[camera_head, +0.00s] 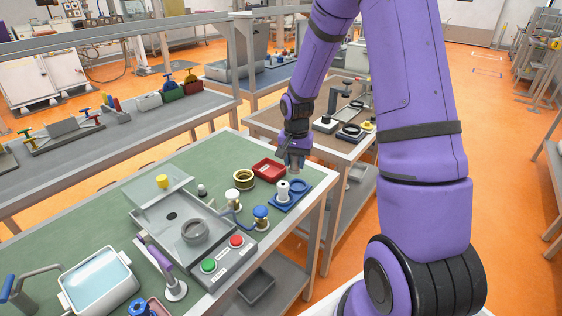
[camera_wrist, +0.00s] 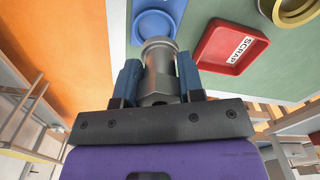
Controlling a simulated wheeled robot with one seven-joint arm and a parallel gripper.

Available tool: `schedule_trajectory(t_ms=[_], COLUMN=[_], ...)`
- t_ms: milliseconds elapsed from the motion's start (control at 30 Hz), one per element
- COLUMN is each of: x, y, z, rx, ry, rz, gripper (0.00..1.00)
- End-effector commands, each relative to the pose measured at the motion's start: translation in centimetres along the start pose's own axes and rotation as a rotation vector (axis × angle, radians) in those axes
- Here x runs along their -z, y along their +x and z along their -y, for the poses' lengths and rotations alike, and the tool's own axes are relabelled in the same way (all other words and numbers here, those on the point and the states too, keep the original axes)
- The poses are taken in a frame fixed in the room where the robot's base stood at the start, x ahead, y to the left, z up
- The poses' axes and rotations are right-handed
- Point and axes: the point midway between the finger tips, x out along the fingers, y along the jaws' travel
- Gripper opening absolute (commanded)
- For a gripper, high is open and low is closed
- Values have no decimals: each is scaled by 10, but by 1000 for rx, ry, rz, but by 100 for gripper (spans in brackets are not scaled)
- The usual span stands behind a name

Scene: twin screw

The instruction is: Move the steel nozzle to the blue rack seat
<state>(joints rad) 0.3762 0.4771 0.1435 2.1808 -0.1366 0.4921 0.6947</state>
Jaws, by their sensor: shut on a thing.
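The steel nozzle (camera_wrist: 159,68) is a grey metal cylinder, clamped between the two fingers of my gripper (camera_wrist: 158,85) in the wrist view. In the head view my gripper (camera_head: 295,158) points down over the right end of the green bench, above the far side of the blue rack (camera_head: 287,204). The rack has an empty round blue seat (camera_head: 299,186) on its right and a white cylindrical piece (camera_head: 283,190) standing on its left. In the wrist view the nozzle's end overlaps the lower edge of the blue seat (camera_wrist: 154,26); whether they touch cannot be told.
Blue and white valve knobs stand left of the rack. A grey machine (camera_head: 185,228) with green and red buttons fills the bench middle. The bench's right edge is close.

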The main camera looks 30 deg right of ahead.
Motion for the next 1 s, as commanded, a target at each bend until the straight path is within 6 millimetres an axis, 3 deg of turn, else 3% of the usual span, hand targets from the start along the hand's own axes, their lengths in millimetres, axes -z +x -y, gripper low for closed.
schedule_trajectory(t_ms=[267,733,1000], x=[6,6,6], y=[8,43,50], z=[-7,-6,-6], rx=[-2,-2,-1], ry=[18,17,16], rz=[0,0,-1], gripper=[3,3,3])
